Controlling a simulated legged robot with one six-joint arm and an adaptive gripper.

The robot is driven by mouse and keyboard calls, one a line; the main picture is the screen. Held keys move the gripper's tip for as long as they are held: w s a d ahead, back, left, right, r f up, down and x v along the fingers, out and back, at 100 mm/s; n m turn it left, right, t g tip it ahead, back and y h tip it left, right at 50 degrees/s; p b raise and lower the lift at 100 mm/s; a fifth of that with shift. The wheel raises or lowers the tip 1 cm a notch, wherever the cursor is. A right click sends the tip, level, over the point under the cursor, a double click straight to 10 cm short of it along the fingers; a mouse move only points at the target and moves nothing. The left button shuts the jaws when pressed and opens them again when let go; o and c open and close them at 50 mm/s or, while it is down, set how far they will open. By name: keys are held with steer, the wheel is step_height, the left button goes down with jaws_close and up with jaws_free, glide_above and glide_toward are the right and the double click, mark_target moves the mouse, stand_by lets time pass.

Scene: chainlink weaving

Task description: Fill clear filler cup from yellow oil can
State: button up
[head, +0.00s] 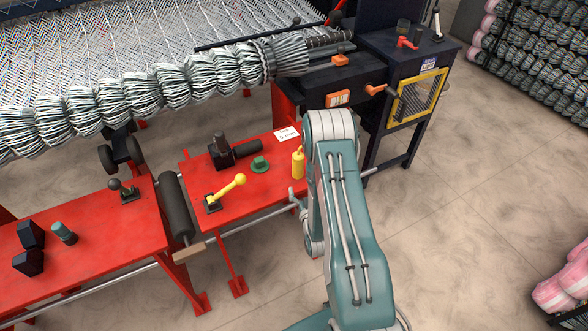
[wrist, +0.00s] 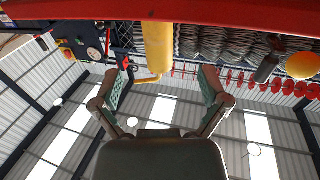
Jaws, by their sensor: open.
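The yellow oil can (head: 298,164) stands upright at the right end of the red bench (head: 232,200), just left of my arm. In the wrist view, which looks upside down, the yellow can (wrist: 158,46) hangs from the red edge at the top, roughly centred between my fingers. My gripper (wrist: 162,88) is open and empty, its two fingers spread wide with the can beyond their tips. In the head view my arm mostly hides the gripper.
On the bench are a yellow-handled lever (head: 228,187), a green knob-like part (head: 260,164), a black motor-like block (head: 222,153) and a white label card (head: 287,134). A dark machine cabinet (head: 385,130) stands behind my arm.

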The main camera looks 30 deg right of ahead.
mark_target(298, 171)
steer(key=w+d, duration=0.1)
steer(key=w, duration=0.1)
steer(key=w+d, duration=0.1)
steer(key=shift+w, duration=0.4)
steer(key=shift+w+a, duration=0.2)
steer(key=shift+w, duration=0.1)
steer(key=x, duration=0.4)
steer(key=shift+w+r, duration=0.15)
steer(key=shift+w, duration=0.25)
steer(key=shift+d, duration=0.25)
steer(key=shift+a, duration=0.4)
jaws_close()
